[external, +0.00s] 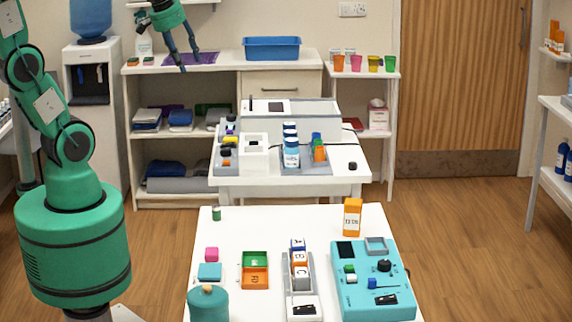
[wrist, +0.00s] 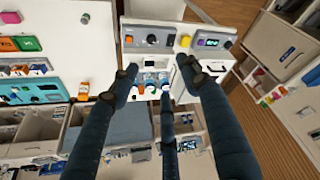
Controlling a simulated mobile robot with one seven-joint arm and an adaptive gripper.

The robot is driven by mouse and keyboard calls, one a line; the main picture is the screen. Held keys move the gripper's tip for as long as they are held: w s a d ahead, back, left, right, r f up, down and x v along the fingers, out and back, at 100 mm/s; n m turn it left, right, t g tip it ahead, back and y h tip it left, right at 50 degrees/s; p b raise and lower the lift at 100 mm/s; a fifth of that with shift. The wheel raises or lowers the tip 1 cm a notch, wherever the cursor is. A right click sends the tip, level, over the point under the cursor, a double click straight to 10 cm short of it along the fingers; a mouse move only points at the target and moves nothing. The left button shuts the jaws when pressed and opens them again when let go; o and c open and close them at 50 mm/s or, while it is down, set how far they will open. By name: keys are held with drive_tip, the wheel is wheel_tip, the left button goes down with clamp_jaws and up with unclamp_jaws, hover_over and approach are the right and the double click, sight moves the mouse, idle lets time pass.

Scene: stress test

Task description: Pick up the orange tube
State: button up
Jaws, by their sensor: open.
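An orange, upright tube-like container (external: 352,217) with a white label stands at the far right corner of the near white table (external: 285,222). Another small orange item (external: 319,152) stands beside green and blue ones in a grey holder on the middle table; I cannot tell which of the two is the tube. My gripper (external: 185,58) is high at the upper left, over the back counter, far from both. Its dark fingers are spread, open and empty. In the wrist view the fingers (wrist: 160,75) reach over benches with devices, and a small orange item (wrist: 83,91) shows left of them.
The near table holds a teal device (external: 372,285), a green and orange box pair (external: 255,270), a lettered block holder (external: 300,268) and a teal jar (external: 208,303). Wooden floor is free to the right.

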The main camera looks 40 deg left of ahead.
drive_tip(key=w+d+n+g+p, duration=0.1)
drive_tip(key=w+d+p, duration=0.4)
drive_tip(key=w, duration=0.7)
drive_tip(key=n+g+p, duration=0.3)
drive_tip(key=p, duration=0.5)
hover_over(320, 156)
drive_tip(key=w+a, duration=0.1)
wheel_tip(320, 156, down, 17)
drive_tip(key=shift+r, duration=0.2)
drive_tip(key=shift+f, duration=0.1)
drive_tip(key=shift+f+b, duration=0.45)
drive_tip(key=shift+f, duration=3.75)
